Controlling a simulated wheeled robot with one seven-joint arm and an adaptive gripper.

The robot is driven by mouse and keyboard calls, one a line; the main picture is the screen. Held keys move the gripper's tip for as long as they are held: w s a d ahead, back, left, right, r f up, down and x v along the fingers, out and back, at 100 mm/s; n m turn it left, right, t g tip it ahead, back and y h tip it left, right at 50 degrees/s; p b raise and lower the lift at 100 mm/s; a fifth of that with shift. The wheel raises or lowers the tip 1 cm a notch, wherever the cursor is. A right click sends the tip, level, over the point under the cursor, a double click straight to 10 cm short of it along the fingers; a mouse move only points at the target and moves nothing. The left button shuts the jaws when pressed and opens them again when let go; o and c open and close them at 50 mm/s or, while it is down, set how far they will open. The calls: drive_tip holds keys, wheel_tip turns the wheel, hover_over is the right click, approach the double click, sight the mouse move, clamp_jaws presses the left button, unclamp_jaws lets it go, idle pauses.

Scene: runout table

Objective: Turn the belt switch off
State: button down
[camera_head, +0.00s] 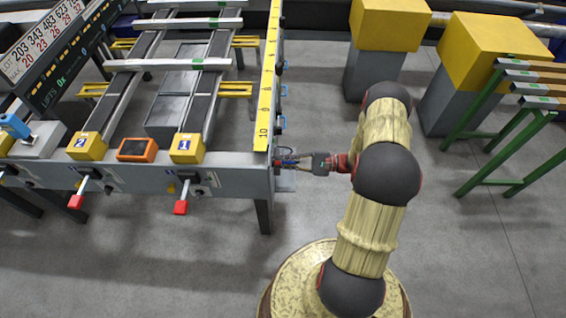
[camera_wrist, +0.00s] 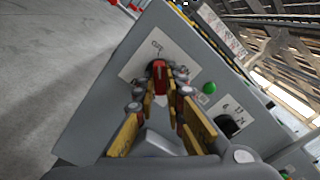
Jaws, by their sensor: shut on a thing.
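The belt switch is a small red knob (camera_wrist: 159,69) on a grey panel (camera_wrist: 115,88) with a white label around it. My gripper (camera_wrist: 161,88) is shut on the knob, one finger on each side of it. The knob's red end points up the picture, toward small lettering that I cannot read surely. Its lower part is hidden between the fingers. In the head view, my gripper (camera_head: 288,162) reaches left to the right end of the runout table (camera_head: 232,168). The switch itself cannot be made out there.
A green button (camera_wrist: 209,88) and a black knob (camera_wrist: 229,125) sit close to the right of the switch. Two red-tipped levers (camera_head: 76,201) (camera_head: 181,207) stick out at the table front. Yellow-topped blocks (camera_head: 390,25) and a green rack (camera_head: 512,120) stand right. The floor in front is clear.

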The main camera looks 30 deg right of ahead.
drive_tip(key=shift+n, duration=0.3)
drive_tip(key=c, duration=2)
unclamp_jaws()
drive_tip(key=shift+o, duration=0.8)
drive_tip(key=v, duration=1.2)
